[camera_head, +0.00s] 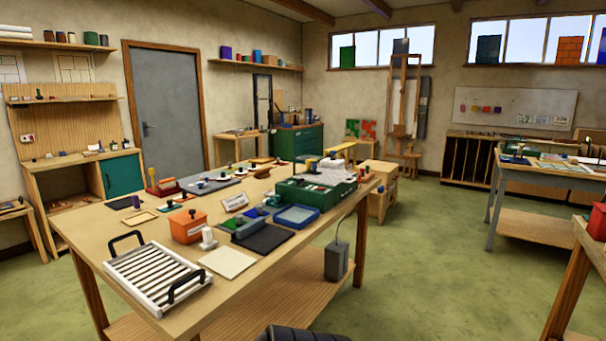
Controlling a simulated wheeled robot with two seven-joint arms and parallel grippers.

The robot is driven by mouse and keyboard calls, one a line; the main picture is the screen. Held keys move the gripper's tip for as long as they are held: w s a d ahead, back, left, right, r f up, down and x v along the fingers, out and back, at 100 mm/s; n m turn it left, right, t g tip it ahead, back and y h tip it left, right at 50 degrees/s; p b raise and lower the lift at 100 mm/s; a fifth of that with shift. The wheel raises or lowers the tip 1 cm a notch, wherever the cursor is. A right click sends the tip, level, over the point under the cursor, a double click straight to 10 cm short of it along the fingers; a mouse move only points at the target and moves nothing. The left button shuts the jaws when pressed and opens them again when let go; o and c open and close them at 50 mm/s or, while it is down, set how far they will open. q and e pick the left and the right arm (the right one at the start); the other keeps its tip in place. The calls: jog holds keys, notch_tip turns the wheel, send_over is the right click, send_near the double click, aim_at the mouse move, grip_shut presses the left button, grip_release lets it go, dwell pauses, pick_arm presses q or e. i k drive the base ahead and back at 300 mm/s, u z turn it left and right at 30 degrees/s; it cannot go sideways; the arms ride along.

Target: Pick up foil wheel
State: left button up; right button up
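A large wooden workbench (110,240) stands in front of me with many small tools and parts on it. I cannot make out for certain which one is the foil wheel; the small items are too tiny to tell apart. Several small pieces sit on a dark grey board (226,187) toward the back of the bench. A green machine (320,190) with a white top stands at the bench's right end. Neither of my grippers is in view.
A white slatted rack (152,274) with black handles lies at the bench's near left. An orange box (187,227), a blue tray (296,216) and a pale sheet (229,261) are nearby. Another table (545,181) stands at right. Green floor (420,260) between is open.

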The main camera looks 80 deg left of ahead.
aim_at(223, 178)
jog(key=u, duration=4.8)
jog(key=i, duration=6.65)
jog(key=z, duration=2.6)
